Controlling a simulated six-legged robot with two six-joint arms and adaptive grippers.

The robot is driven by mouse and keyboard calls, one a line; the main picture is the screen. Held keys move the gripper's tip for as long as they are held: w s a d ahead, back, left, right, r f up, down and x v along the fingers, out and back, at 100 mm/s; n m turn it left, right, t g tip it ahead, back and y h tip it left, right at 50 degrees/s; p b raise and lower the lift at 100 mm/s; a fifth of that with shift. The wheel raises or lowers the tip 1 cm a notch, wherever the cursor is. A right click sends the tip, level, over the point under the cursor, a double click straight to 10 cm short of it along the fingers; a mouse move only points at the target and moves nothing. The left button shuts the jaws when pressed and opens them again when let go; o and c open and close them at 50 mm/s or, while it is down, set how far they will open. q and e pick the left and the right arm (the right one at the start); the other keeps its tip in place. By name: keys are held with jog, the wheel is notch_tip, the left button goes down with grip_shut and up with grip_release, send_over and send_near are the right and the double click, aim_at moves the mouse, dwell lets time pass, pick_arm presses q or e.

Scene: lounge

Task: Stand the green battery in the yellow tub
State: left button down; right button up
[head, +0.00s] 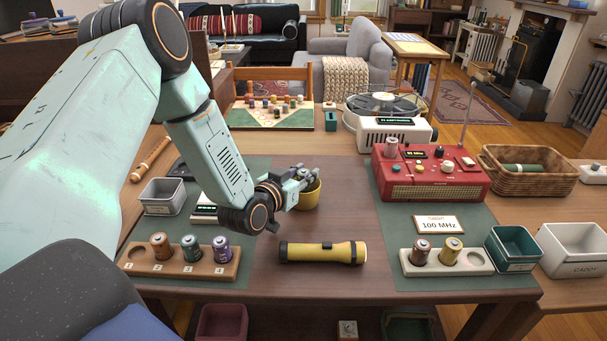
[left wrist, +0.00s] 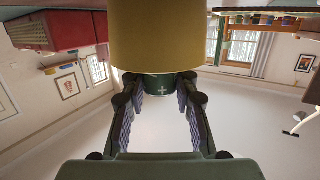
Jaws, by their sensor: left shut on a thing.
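My left gripper (head: 303,176) reaches in from the left at the rim of the yellow tub (head: 308,197), which stands on the table. In the left wrist view, the gripper (left wrist: 160,95) is shut on a dark green battery (left wrist: 165,88) with a plus mark. The yellow tub (left wrist: 158,35) fills the top of that upside-down view, and its wall hides the rest of the battery. The battery's visible end projects past the rim. I cannot tell whether it touches the tub's floor. My right gripper is not in view.
A yellow flashlight (head: 322,252) lies in front of the tub. A wooden rack (head: 140,262) with copper, teal and purple batteries is at left. A red radio (head: 432,178), white rack (head: 475,266) and teal bin (head: 512,249) are at right. The table's middle is otherwise clear.

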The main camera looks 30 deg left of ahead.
pick_arm(q)
jog(key=shift+f+b, duration=0.3)
jog(key=shift+f, duration=0.25)
jog(key=c, duration=1)
grip_release()
jog(key=shift+r, duration=0.1)
jog(key=shift+r, duration=0.2)
jog(key=shift+w+r+p, duration=0.1)
jog(key=shift+r+p, duration=0.4)
jog(key=shift+p, duration=0.1)
jog(key=s+p, duration=0.1)
jog(key=s, duration=0.3)
jog(key=s+r+p, duration=0.1)
jog(key=s+p, duration=0.1)
jog(key=s, duration=0.2)
jog(key=s+r+p, duration=0.1)
jog(key=s, duration=0.3)
jog(key=shift+d, duration=0.3)
jog(key=shift+w, duration=0.1)
